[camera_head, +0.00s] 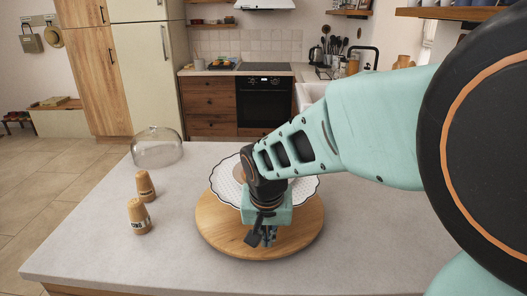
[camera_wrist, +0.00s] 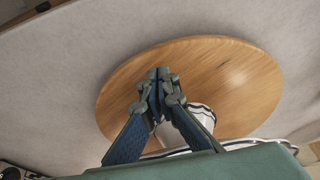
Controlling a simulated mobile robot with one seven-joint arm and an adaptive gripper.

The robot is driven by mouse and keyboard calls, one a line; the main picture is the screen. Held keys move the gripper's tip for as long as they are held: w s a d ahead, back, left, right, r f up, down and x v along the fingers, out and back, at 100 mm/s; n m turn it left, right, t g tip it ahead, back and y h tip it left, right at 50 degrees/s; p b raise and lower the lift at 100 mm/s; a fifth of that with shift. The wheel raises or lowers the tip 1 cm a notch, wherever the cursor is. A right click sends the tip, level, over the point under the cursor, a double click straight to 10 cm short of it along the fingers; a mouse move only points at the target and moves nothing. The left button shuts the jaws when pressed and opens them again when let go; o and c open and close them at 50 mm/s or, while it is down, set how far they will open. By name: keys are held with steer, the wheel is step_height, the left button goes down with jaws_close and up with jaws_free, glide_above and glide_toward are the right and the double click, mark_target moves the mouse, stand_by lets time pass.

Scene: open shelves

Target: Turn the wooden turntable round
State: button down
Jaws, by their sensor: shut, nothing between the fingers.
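The round wooden turntable (camera_head: 302,238) lies on the pale counter, and it fills much of the wrist view (camera_wrist: 240,85). A white dish with a scalloped dark rim (camera_head: 305,190) stands on it, partly hidden behind my arm; a brown item (camera_head: 239,172) shows on the dish. In the wrist view a white, dark-striped base (camera_wrist: 203,115) shows beside my fingers. My gripper (camera_head: 264,241) points down over the front part of the turntable, in front of the dish. Its fingers are shut and empty, also in the wrist view (camera_wrist: 160,73). I cannot tell whether the fingertips touch the wood.
A clear glass dome (camera_head: 157,149) stands at the counter's back left. Two small cork-coloured containers (camera_head: 145,186) (camera_head: 139,217) stand left of the turntable. The counter (camera_head: 80,250) is bare at the front left. A kitchen with an oven (camera_head: 264,103) lies behind.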

mark_target(245, 248)
steer(key=shift+f+b, duration=0.7)
steer(key=shift+f, duration=0.15)
steer(key=shift+a, duration=0.1)
steer(key=shift+a+r, duration=0.1)
steer(key=shift+a, duration=0.8)
steer(key=shift+a, duration=0.1)
steer(key=shift+w+a+b, duration=0.1)
steer(key=shift+a+b, duration=0.3)
steer(key=shift+a, duration=1.25)
steer(key=shift+f, duration=0.2)
steer(key=shift+r, duration=0.15)
steer(key=shift+r+p, duration=1.8)
steer(key=shift+r, duration=0.65)
